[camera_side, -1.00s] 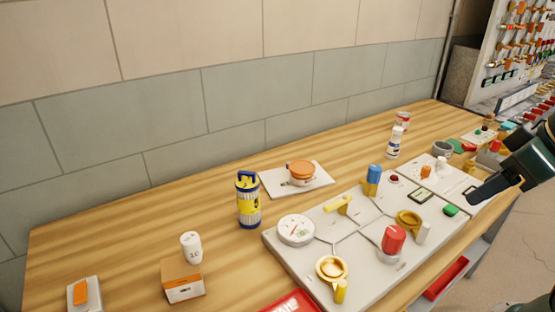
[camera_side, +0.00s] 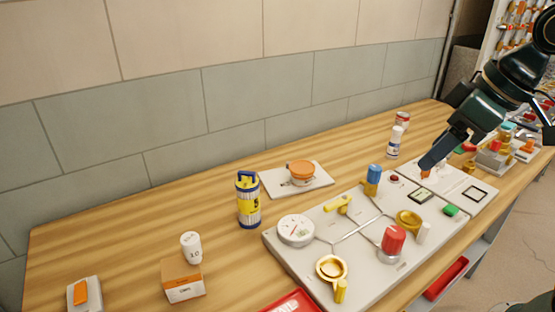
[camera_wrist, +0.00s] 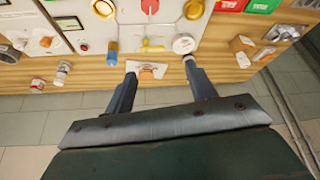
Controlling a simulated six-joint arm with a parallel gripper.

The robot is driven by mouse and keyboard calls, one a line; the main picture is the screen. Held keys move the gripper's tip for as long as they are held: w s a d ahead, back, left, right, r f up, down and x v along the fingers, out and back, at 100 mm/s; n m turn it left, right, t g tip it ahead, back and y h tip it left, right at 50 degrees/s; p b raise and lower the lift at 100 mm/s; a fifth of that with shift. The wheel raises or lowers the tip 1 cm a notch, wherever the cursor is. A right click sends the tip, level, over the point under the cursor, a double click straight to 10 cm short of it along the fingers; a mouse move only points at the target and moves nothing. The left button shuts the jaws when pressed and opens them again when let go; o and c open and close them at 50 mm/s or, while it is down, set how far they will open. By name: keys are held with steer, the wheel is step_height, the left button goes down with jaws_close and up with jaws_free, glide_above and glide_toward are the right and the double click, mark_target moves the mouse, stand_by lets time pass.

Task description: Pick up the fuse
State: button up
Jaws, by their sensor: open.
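A white cylinder marked 10 (camera_side: 191,247), which looks like the fuse, stands upright on the table at the left, just behind an orange and white box (camera_side: 183,280). In the wrist view, a small white piece (camera_wrist: 243,60) beside the box (camera_wrist: 240,43) appears to be the same cylinder. My gripper (camera_side: 430,165) is above the right part of the panel, far to the right of the cylinder. In the wrist view my gripper (camera_wrist: 160,67) is open, with its two fingers spread and nothing held.
The grey panel (camera_side: 325,262) carries a gauge (camera_side: 296,230), a red knob (camera_side: 393,240) and yellow valves. A blue and yellow canister (camera_side: 248,203) stands between panel and cylinder. A white plate (camera_side: 318,180) bears an orange-lidded part. The table's left back is clear.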

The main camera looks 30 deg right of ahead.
steer(key=w+a+r+n, duration=0.2)
steer(key=w+a+n, duration=0.1)
steer(key=w+a, duration=0.35)
steer(key=n+g+y, duration=0.2)
steer(key=n+g, duration=0.2)
steer(key=n, duration=0.4)
glide_toward(190, 238)
steer(key=shift+s+d+r, duration=0.2)
steer(key=shift+s+r, duration=0.1)
steer(key=shift+r, duration=0.45)
steer(key=shift+f, duration=0.1)
steer(key=shift+x, duration=4.15)
steer(key=shift+w, duration=0.15)
steer(key=shift+x, duration=2.6)
steer(key=shift+w, duration=0.15)
